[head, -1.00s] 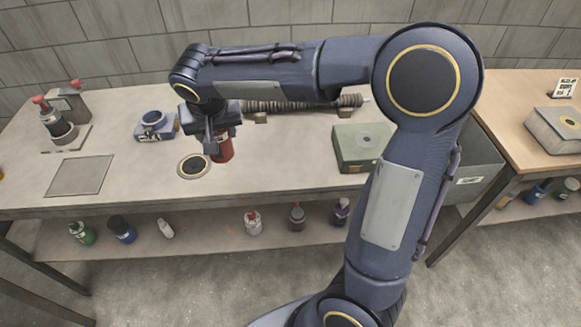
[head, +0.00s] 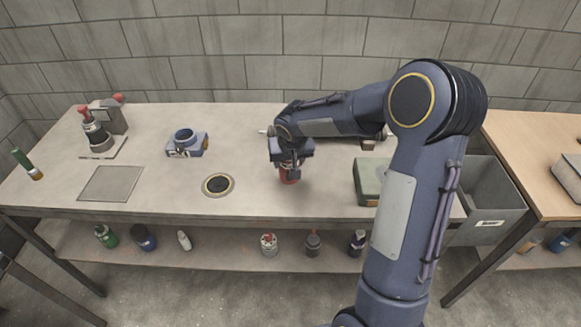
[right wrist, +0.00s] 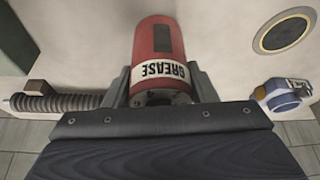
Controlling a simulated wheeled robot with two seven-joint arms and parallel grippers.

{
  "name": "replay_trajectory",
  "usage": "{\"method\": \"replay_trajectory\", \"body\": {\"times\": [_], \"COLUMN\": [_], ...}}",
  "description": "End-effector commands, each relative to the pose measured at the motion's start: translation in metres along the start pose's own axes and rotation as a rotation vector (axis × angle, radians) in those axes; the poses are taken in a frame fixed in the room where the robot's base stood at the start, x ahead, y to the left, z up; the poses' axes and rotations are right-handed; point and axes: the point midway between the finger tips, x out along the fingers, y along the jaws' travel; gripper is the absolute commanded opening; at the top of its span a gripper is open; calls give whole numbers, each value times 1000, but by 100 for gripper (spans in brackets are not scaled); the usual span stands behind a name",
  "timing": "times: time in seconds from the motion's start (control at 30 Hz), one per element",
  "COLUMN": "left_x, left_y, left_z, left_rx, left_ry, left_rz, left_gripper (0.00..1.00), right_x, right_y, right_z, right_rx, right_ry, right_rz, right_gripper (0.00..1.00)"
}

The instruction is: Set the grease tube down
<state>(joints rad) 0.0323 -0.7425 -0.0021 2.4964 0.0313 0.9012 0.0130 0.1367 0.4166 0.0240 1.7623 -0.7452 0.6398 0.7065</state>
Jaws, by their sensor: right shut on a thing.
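The red grease tube (right wrist: 158,52), with a white band reading GREASE, is held between the fingers of my right gripper (right wrist: 160,90). In the head view the tube (head: 289,174) shows partly below the right gripper (head: 288,165), over the middle of the workbench (head: 250,208). I cannot tell if its lower end touches the bench top. The round dark disc with a pale rim (head: 218,185) lies to its left, apart from it. My left gripper is not in view.
A blue clamp-like fixture (head: 187,144) and a red-handled press (head: 98,140) stand on the left. A green box (head: 370,180) is right of the gripper, and a ribbed shaft (head: 345,140) lies behind. A grey bin (head: 490,215) is at the right end. The front middle bench is clear.

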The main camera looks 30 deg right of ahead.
Motion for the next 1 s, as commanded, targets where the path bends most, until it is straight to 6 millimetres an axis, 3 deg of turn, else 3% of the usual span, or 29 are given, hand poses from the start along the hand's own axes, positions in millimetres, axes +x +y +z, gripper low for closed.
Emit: {"method": "replay_trajectory", "body": {"times": [0.23, 0.67, 0.7, 0.87, 1.0], "left_x": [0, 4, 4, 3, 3], "left_y": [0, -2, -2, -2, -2], "left_z": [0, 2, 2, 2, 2], "left_rx": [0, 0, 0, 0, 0], "left_ry": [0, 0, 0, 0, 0], "left_rz": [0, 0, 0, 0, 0], "left_gripper": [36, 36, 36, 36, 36], "right_x": [32, 38, 38, 37, 37], "right_y": [5, 4, 4, 4, 4], "right_z": [11, 13, 13, 13, 13], "right_rx": [0, 1, 1, 1, 1], "right_ry": [-2, 0, 0, -1, -1], "right_rz": [1, 0, 0, 1, 1], "right_gripper": [25, 25, 53, 73, 73]}}
